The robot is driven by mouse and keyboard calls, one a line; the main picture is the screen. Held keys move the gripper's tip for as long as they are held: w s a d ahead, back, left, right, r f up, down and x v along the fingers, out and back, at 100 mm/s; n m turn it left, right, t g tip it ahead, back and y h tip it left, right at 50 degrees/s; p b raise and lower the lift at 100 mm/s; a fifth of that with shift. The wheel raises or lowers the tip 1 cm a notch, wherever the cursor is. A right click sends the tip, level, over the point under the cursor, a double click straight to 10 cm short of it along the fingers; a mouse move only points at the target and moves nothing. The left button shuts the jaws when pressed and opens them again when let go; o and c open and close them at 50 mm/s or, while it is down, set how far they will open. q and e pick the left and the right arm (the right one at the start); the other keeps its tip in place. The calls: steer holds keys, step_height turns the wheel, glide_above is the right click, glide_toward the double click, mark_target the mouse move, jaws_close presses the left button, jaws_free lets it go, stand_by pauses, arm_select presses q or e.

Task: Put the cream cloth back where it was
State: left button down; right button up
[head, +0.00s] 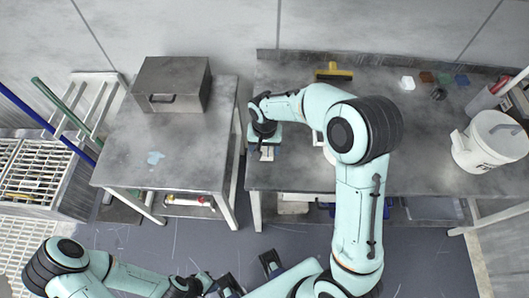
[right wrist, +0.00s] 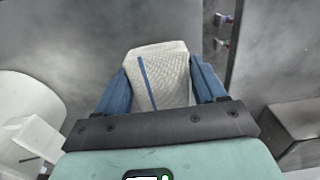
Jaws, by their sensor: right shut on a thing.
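The cream cloth (right wrist: 160,75), a pale textured pad with a blue stripe, is between the blue fingers of my right gripper (right wrist: 162,88) in the right wrist view. The fingers are shut on its two sides. In the head view my right gripper (head: 266,146) is at the left end of the right table (head: 290,178), and a small pale piece of the cloth (head: 267,154) shows below it. I cannot tell whether the cloth touches the table. My left gripper (head: 250,275) is low at the bottom of the head view, its fingers apart and empty.
A floor gap separates the tables. A yellow-topped tool (head: 333,72), several small coloured pieces (head: 426,77) and a white bucket (head: 490,143) are on the right table.

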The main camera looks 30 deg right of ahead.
mark_target(265, 153)
steer(key=shift+f, duration=1.6)
steer(key=shift+f, duration=0.15)
steer(key=o, duration=0.9)
